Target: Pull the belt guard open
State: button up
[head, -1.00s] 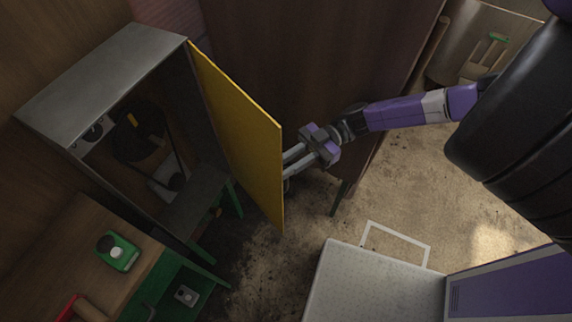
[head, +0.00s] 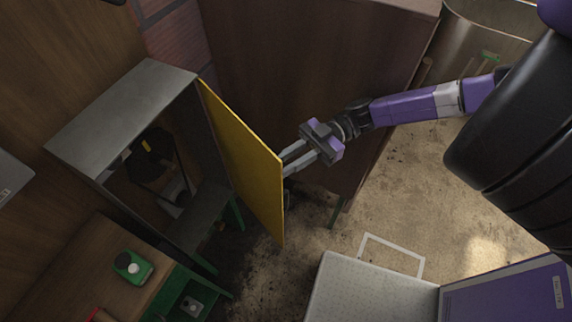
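The belt guard (head: 244,165) is a yellow panel hinged on the right front edge of a grey metal housing (head: 125,110). It stands swung well away from the housing, and the dark pulley and belt (head: 152,160) show inside. My gripper (head: 290,162) is at the right side of the guard, near its free edge. Its fingers reach to the panel, and their tips are partly hidden at or behind it. I cannot tell whether they are closed on a handle or only touch the panel.
A wooden bench (head: 85,265) with a green-and-white box (head: 132,266) stands at the lower left. A brown wooden panel (head: 310,80) rises behind my gripper.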

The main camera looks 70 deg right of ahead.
jog(key=c, duration=0.3)
jog(key=shift+s+f, duration=0.25)
jog(key=shift+f, duration=0.05)
grip_shut()
jog(key=s+a+f+n+t+h+b, duration=0.2)
jog(key=s+f+t+h+b, duration=0.3)
jog(key=f+h+b, duration=0.4)
jog(key=s+a+f+n+t+h+b, duration=0.25)
jog(key=s+f+h+b, duration=0.5)
jog(key=f, duration=0.45)
jog(key=w+d+h, duration=0.1)
jog(key=w+h, duration=0.1)
jog(key=w, duration=0.8)
jog(key=shift+w+d+f, duration=0.2)
jog(key=shift+d+f, duration=0.05)
jog(key=shift+d, duration=0.15)
